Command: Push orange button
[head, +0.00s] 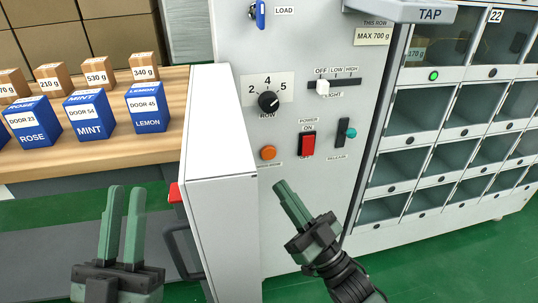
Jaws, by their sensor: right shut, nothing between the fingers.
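The orange button (268,152) is a small round knob low on the grey control panel (235,75), left of the red power switch (307,145). A small label sits just under it. My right gripper (280,186) is shut and empty, its fingertips pointing up and left. In the picture its tips appear a little below and right of the orange button, apart from it. My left gripper (128,190) is open and empty at the lower left, in front of the table and left of the white open door (220,130).
The panel also carries a black row dial (268,101), a white slider (323,87), a teal release lever (350,132) and a blue load switch (260,14). Compartments (420,110) stand at right. Blue boxes (89,115) and small brown boxes (97,71) stand on the wooden table (172,110).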

